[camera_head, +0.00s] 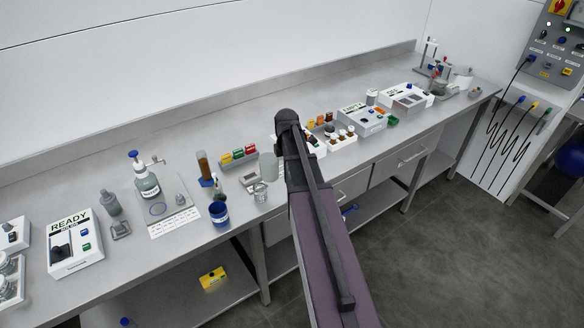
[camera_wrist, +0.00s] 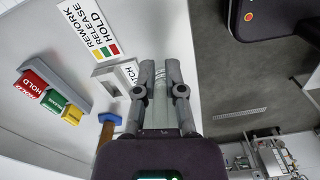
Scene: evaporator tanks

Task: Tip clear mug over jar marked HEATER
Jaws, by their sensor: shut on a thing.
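My gripper (camera_wrist: 160,72) shows in the wrist view with its two fingers closed on a see-through thing, which looks like the clear mug (camera_wrist: 177,52). In the head view the clear mug (camera_head: 268,166) appears near the bench's front edge, just left of my arm, roughly upright. My arm hides the gripper there. I cannot read HEATER on any jar.
A pump bottle (camera_head: 147,184) and a READY box (camera_head: 75,243) are farther left. Trays and instruments line the bench to the right.

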